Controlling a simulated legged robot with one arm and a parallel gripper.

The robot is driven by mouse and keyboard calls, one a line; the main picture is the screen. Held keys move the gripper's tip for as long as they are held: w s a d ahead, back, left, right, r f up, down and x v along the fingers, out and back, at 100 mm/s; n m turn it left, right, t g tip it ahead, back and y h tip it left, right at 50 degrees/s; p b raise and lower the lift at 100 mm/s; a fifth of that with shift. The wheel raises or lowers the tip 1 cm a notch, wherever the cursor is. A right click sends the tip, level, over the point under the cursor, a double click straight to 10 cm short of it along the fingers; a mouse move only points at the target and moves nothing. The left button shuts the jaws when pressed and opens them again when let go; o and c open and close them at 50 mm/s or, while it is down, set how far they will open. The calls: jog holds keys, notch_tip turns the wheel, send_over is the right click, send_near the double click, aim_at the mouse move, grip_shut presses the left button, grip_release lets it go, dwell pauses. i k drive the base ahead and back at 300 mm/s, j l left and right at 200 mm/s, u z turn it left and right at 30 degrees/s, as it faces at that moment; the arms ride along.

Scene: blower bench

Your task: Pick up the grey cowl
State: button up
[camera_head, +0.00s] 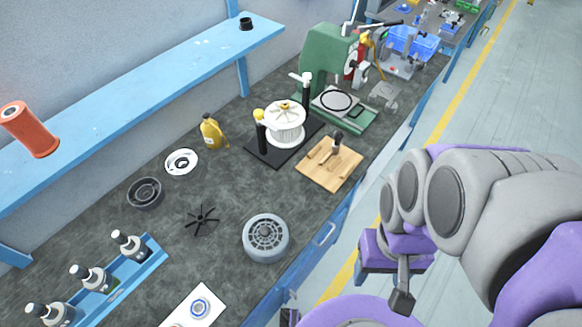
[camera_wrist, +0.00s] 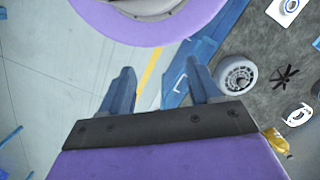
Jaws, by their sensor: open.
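The grey cowl (camera_head: 265,238) is a round, slotted cap with a ring of vents. It sits on the dark bench top near the front edge. It also shows in the wrist view (camera_wrist: 236,75), just right of the right finger. My gripper (camera_wrist: 158,78) is open, with its two blue-grey fingers apart and nothing between them. The gripper is off the front side of the bench, over the floor and apart from the cowl. In the head view my arm is at the right, clear of the bench items.
A black fan wheel (camera_head: 202,220) lies left of the cowl, with a white card (camera_head: 190,312) at front left. A wooden block (camera_head: 330,163) and a black stand (camera_head: 262,150) stand behind it. A blue bottle rack (camera_head: 143,262) is at the left. The bench around the cowl is bare.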

aim_at(266, 236)
jog(key=u, duration=1.05)
jog(key=k+u, duration=0.35)
jog(key=k, duration=0.15)
jog(key=k+j+u, duration=0.1)
jog(key=k+u, duration=0.25)
jog(key=k, duration=0.15)
